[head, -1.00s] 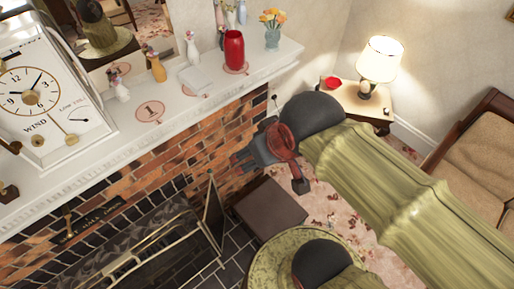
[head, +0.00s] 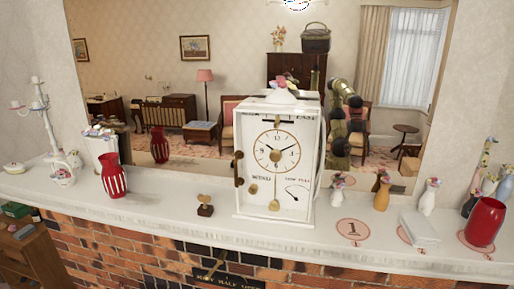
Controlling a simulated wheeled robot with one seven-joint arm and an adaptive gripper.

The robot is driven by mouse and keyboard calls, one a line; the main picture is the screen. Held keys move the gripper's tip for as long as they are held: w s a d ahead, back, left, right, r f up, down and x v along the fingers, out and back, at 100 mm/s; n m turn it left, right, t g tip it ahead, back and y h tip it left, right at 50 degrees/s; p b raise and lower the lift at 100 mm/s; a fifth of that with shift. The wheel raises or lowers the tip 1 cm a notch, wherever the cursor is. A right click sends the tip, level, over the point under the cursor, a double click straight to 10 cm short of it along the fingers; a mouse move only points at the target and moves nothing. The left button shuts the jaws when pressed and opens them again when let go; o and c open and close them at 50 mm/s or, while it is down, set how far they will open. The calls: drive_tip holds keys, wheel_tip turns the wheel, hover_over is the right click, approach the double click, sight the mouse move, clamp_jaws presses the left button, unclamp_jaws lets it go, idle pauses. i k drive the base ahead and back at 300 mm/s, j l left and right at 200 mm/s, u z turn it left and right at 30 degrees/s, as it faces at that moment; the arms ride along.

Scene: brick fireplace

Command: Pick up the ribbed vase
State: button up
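A red vase with white vertical stripes (head: 113,177) stands upright on the left part of the white mantel shelf (head: 275,243). A plain-looking red vase (head: 485,222) stands on a round pink marker at the far right. I cannot tell for sure from the surfaces which one is the ribbed vase. My gripper is not directly in view. An olive and black arm shape, seemingly mine, shows only as a reflection in the mirror (head: 235,60).
A tall white clock (head: 278,165) stands mid-shelf, with a small brown ornament (head: 205,205) to its left. A candelabra (head: 38,115) and white cup (head: 62,175) stand left.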

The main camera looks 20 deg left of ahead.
sight(114, 178)
drive_tip(key=u, duration=2.1)
